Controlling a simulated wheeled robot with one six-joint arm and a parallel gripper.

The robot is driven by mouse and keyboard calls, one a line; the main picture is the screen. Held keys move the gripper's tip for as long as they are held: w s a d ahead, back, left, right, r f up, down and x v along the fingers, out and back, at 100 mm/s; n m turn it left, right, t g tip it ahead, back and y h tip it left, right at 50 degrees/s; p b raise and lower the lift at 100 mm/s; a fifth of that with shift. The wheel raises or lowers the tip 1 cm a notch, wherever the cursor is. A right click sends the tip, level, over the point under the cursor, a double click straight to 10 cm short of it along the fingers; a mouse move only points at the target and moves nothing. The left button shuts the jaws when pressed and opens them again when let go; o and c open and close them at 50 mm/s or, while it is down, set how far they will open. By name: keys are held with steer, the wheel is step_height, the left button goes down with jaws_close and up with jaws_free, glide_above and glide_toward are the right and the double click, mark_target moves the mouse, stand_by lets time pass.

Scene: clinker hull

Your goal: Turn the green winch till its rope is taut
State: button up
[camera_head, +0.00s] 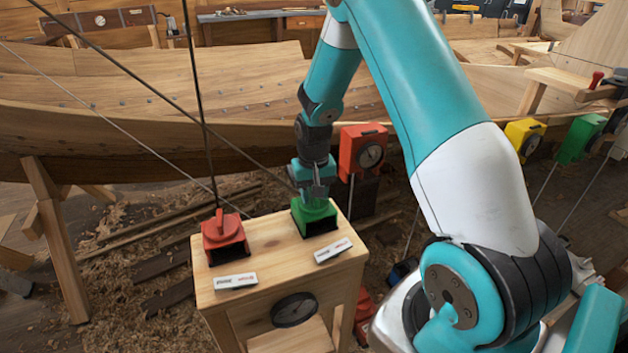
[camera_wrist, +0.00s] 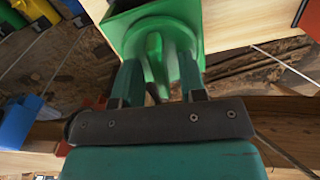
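The green winch (camera_head: 318,222) stands on top of a wooden stand, at its back right corner. My gripper (camera_head: 313,197) points down over it from above. In the wrist view the fingers (camera_wrist: 161,80) are spread apart on either side of the green winch's (camera_wrist: 165,38) upright middle part; I cannot tell if they touch it. A dark rope (camera_head: 150,88) slants from the upper left down to the green winch and looks straight in this view. My gripper hides the winch's top in the head view.
A red winch (camera_head: 224,236) stands left on the same wooden stand (camera_head: 275,262), with a dark rope rising from it. White labels (camera_head: 235,281) lie in front. A red dial box (camera_head: 362,150) is close behind my gripper. The wooden hull (camera_head: 130,120) runs behind.

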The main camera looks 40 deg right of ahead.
step_height(320, 180, up, 17)
steer(key=shift+r+b, duration=0.15)
steer(key=shift+b, duration=0.3)
stand_by(0.3)
steer(key=s+a+r+n+y, duration=0.1)
steer(key=s+a+r+n, duration=0.15)
steer(key=s+a, duration=0.45)
steer(key=s+a+r+n+y, duration=0.1)
steer(key=s+a+r+n, duration=0.2)
steer(key=a, duration=0.7)
steer(key=s+a+n+y, duration=0.1)
steer(key=s+a+n, duration=0.2)
steer(key=s, duration=0.4)
steer(key=s+a+f+n+y, duration=0.1)
steer(key=s+a+n, duration=0.2)
steer(key=s+a, duration=0.3)
steer(key=shift+s+a+n, duration=0.15)
steer(key=shift+s+n, duration=0.2)
steer(key=shift+s, duration=0.15)
